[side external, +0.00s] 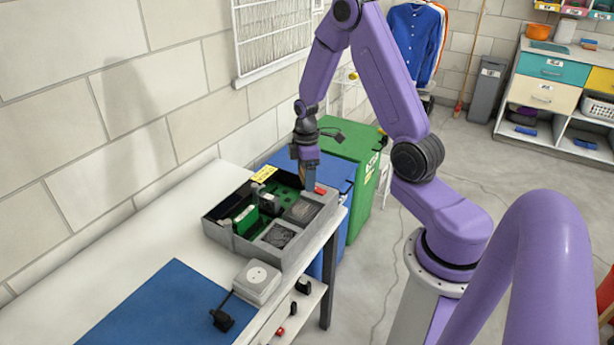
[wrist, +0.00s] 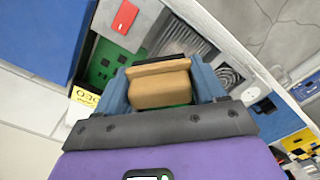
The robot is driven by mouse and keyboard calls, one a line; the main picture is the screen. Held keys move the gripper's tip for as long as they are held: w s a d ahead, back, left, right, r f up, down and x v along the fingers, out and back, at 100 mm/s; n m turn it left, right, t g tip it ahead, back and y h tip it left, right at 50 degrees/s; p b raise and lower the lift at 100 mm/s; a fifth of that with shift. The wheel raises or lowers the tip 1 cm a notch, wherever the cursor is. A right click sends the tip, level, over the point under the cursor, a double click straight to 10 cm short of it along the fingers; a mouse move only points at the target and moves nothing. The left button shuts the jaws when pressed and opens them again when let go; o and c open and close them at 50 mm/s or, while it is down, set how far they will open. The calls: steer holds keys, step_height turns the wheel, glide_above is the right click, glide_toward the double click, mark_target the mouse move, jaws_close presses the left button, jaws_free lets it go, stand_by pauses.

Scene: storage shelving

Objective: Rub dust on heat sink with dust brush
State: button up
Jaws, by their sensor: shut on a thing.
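My gripper (side external: 308,172) points down over the far right part of an open grey case (side external: 224,233). In the wrist view its two blue fingers (wrist: 160,80) are shut on the tan wooden block of the dust brush (wrist: 158,92). A dark strip at the brush's far edge faces the case. The finned silver heat sink (wrist: 188,42) lies just beyond the brush, partly covered by it. In the side view the heat sink (side external: 301,210) is beside and below the gripper. Whether the bristles touch the fins, and any dust, cannot be told.
A green circuit board (side external: 243,219), a round grille (side external: 277,236) and a red part (side external: 320,189) are in the case. The white bench has a blue mat (side external: 163,308) and a white socket box (side external: 257,279). Blue and green bins (side external: 352,152) stand behind.

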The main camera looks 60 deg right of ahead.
mark_target(309, 205)
steer(key=shift+f, duration=3.55)
steer(key=shift+a, duration=0.3)
steer(key=shift+a+f, duration=0.15)
steer(key=shift+a, duration=3.1)
steer(key=shift+d, duration=3.6)
steer(key=shift+s, duration=0.35)
steer(key=shift+s+a, duration=0.15)
steer(key=shift+a, duration=3.35)
steer(key=shift+d, duration=3.55)
steer(key=shift+a+r, duration=0.1)
steer(key=shift+r, duration=3.9)
